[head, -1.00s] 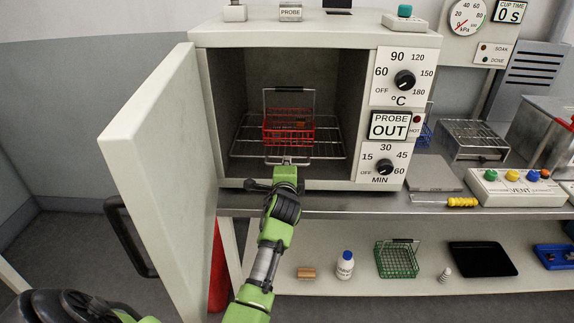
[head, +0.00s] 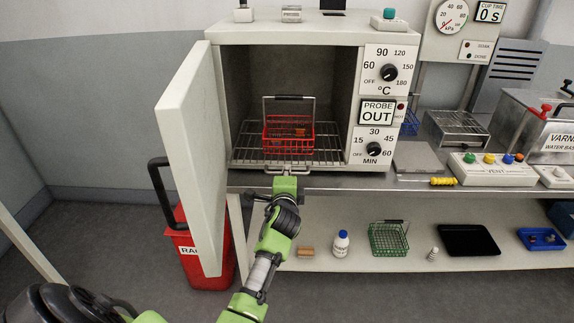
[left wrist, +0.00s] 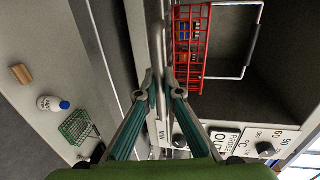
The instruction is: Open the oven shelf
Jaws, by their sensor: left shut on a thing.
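The oven (head: 292,40) stands on the bench with its door (head: 192,150) swung wide open to the left. Inside is a wire shelf (head: 240,156) with a small handle (head: 290,170) at its front middle. A red wire basket (head: 268,143) with small parts in it sits on the shelf. My left gripper (head: 286,180) is shut on the shelf handle, at the front of the oven opening. In the left wrist view, my left gripper (left wrist: 160,82) closes at the shelf's front edge, beside the red basket (left wrist: 190,48). My right gripper is out of view.
The lower bench shelf holds a white bottle (head: 341,243), a green basket (head: 389,238) and a black tray (head: 475,240). A red bin (head: 200,262) stands below the oven door.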

